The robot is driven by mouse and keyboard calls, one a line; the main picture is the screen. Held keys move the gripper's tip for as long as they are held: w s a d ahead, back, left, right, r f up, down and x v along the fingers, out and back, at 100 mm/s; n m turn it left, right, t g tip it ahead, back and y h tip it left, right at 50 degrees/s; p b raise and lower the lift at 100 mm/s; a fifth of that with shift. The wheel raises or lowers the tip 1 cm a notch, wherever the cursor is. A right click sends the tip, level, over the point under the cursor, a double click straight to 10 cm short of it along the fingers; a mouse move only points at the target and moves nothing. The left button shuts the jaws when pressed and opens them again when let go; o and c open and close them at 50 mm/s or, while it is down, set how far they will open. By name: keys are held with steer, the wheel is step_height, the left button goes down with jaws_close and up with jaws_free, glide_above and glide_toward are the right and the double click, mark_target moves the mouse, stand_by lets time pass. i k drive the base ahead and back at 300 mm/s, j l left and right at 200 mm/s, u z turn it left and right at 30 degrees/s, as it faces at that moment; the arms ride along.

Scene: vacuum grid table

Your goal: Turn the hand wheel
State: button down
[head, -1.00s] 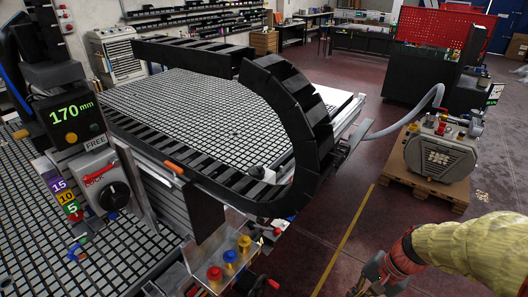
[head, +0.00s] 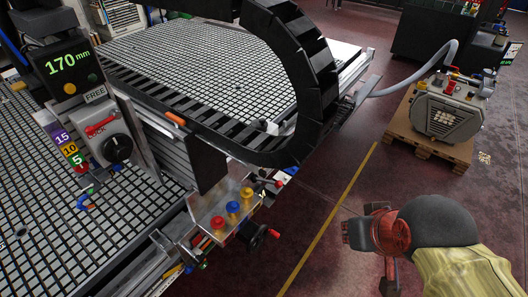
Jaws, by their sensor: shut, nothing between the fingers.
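The hand wheel (head: 256,238) is small and dark, with a red handle, and sits low at the near corner of the grid table, just right of a clear panel. Part of it is hidden by the panel and its rim is small in the head view. My gripper (head: 354,233) is at the lower right, over the floor, well to the right of the wheel and apart from it. It looks shut and empty; its fingertips are dark and hard to make out.
The grid table (head: 130,215) fills the left. The panel bears red, blue and yellow knobs (head: 233,208). A black cable chain (head: 300,60) arches above. A display (head: 68,70) reads 170 mm. A pump (head: 450,108) stands on a pallet. Floor between gripper and table is clear.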

mark_target(258, 238)
steer(key=i+l+u, duration=0.1)
steer(key=u, duration=0.25)
steer(key=i+l+u, duration=0.25)
steer(key=u, duration=0.15)
